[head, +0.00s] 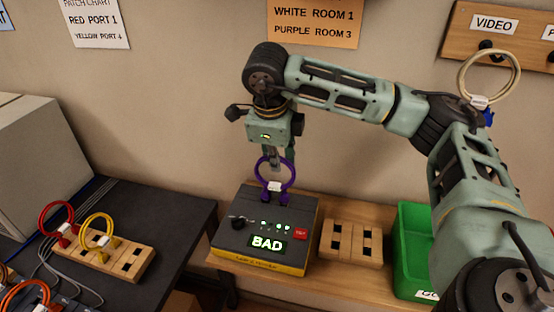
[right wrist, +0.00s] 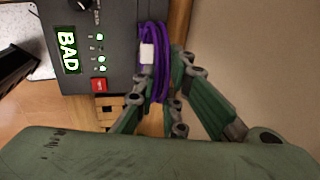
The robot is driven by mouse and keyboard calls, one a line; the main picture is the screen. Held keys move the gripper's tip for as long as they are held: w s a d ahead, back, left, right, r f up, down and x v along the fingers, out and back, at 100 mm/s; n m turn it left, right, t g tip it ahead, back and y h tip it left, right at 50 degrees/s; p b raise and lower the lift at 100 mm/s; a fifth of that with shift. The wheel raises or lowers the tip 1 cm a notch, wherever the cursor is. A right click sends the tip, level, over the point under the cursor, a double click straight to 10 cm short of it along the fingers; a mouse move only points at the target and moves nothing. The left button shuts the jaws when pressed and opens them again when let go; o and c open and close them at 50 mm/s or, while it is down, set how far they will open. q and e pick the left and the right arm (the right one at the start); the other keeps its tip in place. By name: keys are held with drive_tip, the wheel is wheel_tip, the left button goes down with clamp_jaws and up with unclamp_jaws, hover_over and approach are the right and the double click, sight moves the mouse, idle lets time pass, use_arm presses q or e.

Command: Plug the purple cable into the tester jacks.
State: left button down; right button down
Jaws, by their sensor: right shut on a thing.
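The purple cable (head: 290,172) is a loop with a white tag, standing upright at the back edge of the tester's top. It also shows in the right wrist view (right wrist: 158,35). My right gripper (head: 272,160) points down and is shut on the top of the loop. The cable's two purple plug ends are at the tester's rear top, where the jacks themselves are hidden; I cannot tell how deep they sit. The dark tester (head: 225,245) has a yellow base, a knob, a red button, small green lights and a lit "BAD" display (head: 267,242). My left gripper is not in view.
A wooden socket block (head: 351,243) and a green bin (head: 412,250) stand right of the tester. On the dark table (head: 185,215) at left, another wooden block (head: 130,262) holds red and yellow cables. A beige cable (head: 489,75) hangs under the "VIDEO" label on the wall board.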

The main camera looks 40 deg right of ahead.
drive_tip(key=shift+f+b, duration=0.3)
drive_tip(key=shift+b, duration=0.1)
idle(0.4)
idle(0.4)
drive_tip(key=c, duration=1.7)
unclamp_jaws()
drive_tip(key=shift+c, duration=0.2)
drive_tip(key=shift+o, duration=0.4)
drive_tip(key=o, duration=0.6)
drive_tip(key=shift+c, duration=0.2)
drive_tip(key=shift+r, duration=0.15)
drive_tip(key=p+v, duration=0.4)
drive_tip(key=v, duration=0.3)
drive_tip(key=shift+r, duration=0.15)
